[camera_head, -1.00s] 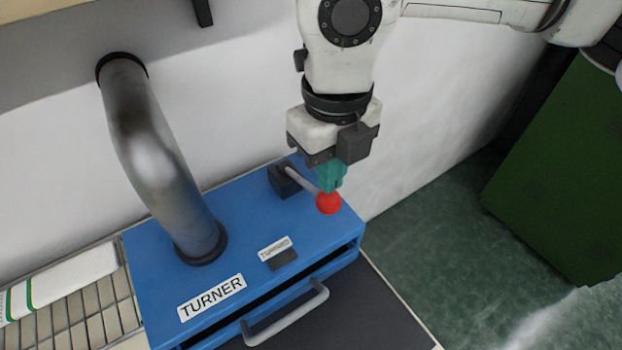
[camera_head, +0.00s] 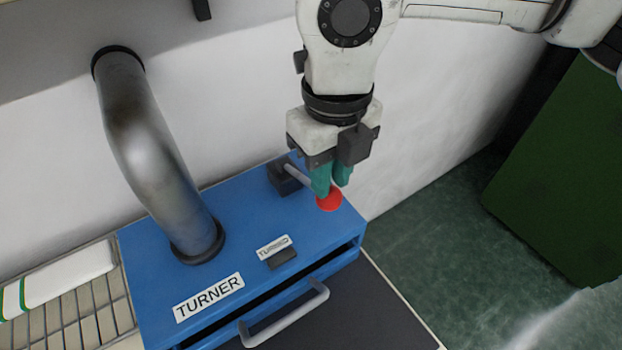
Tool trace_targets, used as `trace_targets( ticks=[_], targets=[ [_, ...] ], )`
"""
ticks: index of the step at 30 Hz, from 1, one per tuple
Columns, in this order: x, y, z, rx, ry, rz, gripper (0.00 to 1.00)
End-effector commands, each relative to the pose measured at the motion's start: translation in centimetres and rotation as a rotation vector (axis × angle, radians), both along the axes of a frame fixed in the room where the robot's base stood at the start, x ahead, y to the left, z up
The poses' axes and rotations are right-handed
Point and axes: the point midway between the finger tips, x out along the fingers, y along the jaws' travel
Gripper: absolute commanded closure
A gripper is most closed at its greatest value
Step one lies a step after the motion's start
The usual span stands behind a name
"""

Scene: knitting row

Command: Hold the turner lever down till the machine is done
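The blue turner machine (camera_head: 235,235) carries a white TURNER label on its front. Its lever is a grey rod (camera_head: 298,174) coming from a dark block (camera_head: 284,180) on top and ending in a red ball knob (camera_head: 329,201). My gripper (camera_head: 332,188) points down over the knob with its teal fingers apart. The left finger overlaps the knob's upper left edge in the picture. The right finger is just above the knob's right side. The fingers hide part of the knob, and I cannot tell whether they touch it. A small dark indicator (camera_head: 283,261) sits under a label reading TURNED.
A thick metal pipe (camera_head: 150,160) rises from the machine's left side. A grey handle (camera_head: 285,315) sticks out at the front. A wire rack with a white item (camera_head: 60,275) is at the left. A green cabinet (camera_head: 565,170) stands at the right.

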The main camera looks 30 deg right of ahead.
Motion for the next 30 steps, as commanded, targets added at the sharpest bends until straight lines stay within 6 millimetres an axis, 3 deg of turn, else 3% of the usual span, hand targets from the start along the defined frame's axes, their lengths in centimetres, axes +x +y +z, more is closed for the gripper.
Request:
trace_targets(
  ticks=[30],
  targets=[
    [0.0,0.0,-2.8,0.000,-0.001,0.000,0.77]
  ],
)
